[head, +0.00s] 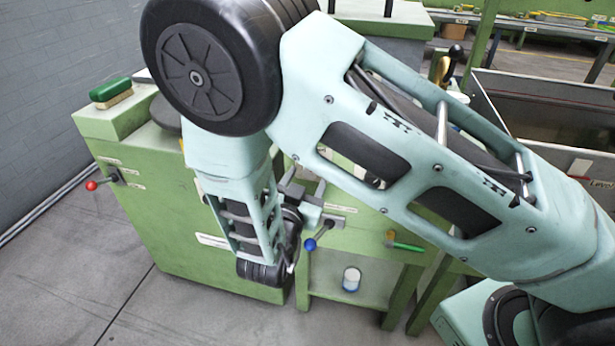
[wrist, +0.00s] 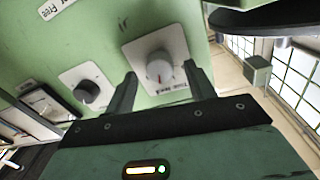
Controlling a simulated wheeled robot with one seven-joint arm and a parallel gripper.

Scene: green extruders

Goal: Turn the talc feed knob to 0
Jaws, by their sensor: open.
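In the wrist view, a round grey knob (wrist: 160,68) sits on a white plate (wrist: 135,50) fixed to a green panel. The lettering on its plate appears upside down and is too small to read surely. A thin dark mark shows on the knob's face, toward the lettering. My gripper (wrist: 163,80) is open, with one finger on each side of the grey knob in the picture. I cannot tell whether either finger touches it. In the head view, my gripper (head: 304,190) is at the green machine's front, and the grey knob cannot be made out there.
A smaller black knob (wrist: 88,92) on its own white plate is left of my gripper in the wrist view. In the head view, a blue-ball lever (head: 311,244) is close below my gripper. A red-ball lever (head: 92,186) and a green brush (head: 110,92) are farther left.

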